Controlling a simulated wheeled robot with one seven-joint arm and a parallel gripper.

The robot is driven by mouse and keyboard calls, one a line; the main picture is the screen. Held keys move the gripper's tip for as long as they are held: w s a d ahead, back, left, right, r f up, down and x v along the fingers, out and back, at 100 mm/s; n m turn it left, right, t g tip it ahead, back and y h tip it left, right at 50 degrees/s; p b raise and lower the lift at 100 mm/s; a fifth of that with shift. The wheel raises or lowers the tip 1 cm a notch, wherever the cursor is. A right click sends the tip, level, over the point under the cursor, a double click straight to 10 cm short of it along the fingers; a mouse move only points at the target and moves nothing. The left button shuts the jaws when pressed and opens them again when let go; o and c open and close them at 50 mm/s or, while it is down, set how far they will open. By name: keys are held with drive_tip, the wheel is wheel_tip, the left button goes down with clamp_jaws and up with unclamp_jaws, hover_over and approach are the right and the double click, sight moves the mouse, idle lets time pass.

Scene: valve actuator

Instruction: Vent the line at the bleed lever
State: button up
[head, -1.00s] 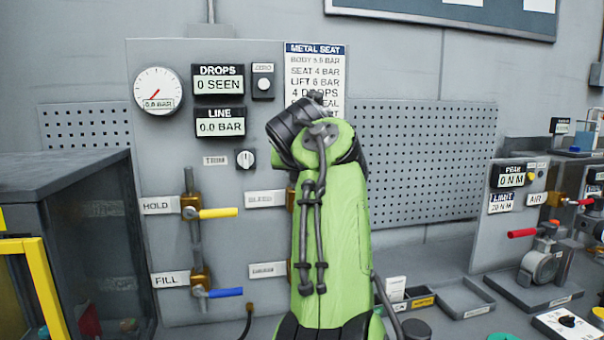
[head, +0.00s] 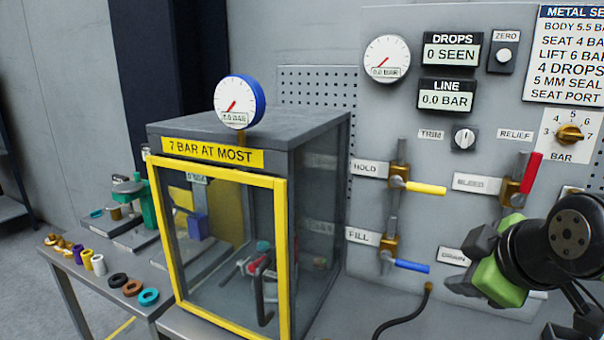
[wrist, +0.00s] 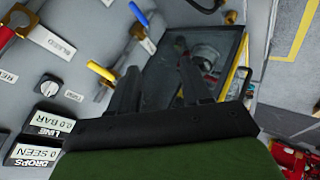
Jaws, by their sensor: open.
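The bleed lever (head: 530,180) has a red handle standing upright on a brass valve on the grey panel, right of the BLEED label (head: 477,184). In the wrist view, turned nearly upside down, the red handle (wrist: 6,37) is at the left edge. My gripper (head: 467,264) is below and left of the bleed lever in the head view, apart from it. In the wrist view my gripper (wrist: 158,85) has its two dark fingers spread with nothing between them, pointing toward the glazed case. The line display (head: 446,95) reads 0.0 BAR; the drops display (head: 452,50) reads 0 SEEN.
The yellow hold lever (head: 425,188) and blue fill lever (head: 411,267) stick out left of the bleed lever. The yellow-framed case (head: 225,172) stands left of the panel. The relief knob (head: 569,134) is above right. A black hose (head: 405,320) lies below.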

drive_tip(key=s+a+f+m+g, duration=0.1)
drive_tip(key=s+a+f+m, duration=0.3)
drive_tip(key=s+f, duration=0.3)
drive_tip(key=s+a+f+m+g+p, duration=0.1)
drive_tip(key=s+a+f+m+g, duration=0.1)
drive_tip(key=s+a+f+m, duration=0.3)
wheel_tip(320, 180, down, 4)
drive_tip(key=shift+s+a+r+g+y, duration=0.2)
drive_tip(key=shift+s+a+g+y, duration=0.1)
drive_tip(key=shift+s+a, duration=0.65)
drive_tip(key=shift+s+d, duration=0.15)
